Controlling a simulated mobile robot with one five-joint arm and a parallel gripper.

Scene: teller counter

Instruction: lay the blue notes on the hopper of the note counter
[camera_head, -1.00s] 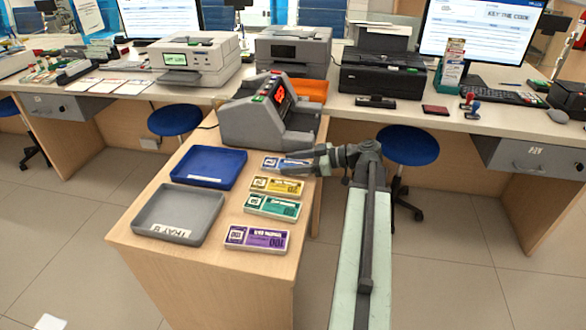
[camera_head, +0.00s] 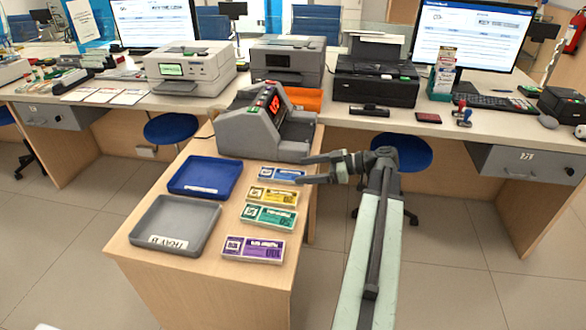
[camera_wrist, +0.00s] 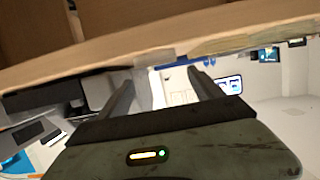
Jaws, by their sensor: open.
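The blue notes (camera_head: 282,173) lie flat on the small wooden table, at the far end of a row of note bundles. The note counter (camera_head: 262,125), a grey machine with a red display, stands behind them at the table's far end. Its hopper cannot be made out clearly. My gripper (camera_head: 303,170) is open and empty at the right edge of the blue notes, its fingers pointing left. Whether it touches them cannot be told. In the wrist view the two fingers of my gripper (camera_wrist: 158,88) are apart, close to the table edge.
Yellow notes (camera_head: 272,196), green notes (camera_head: 268,217) and purple notes (camera_head: 253,249) lie nearer on the table. A blue tray (camera_head: 206,192) and a grey tray (camera_head: 133,232) are on the left. An orange item (camera_head: 305,98) lies behind the counter. A blue stool (camera_head: 412,150) stands behind my arm.

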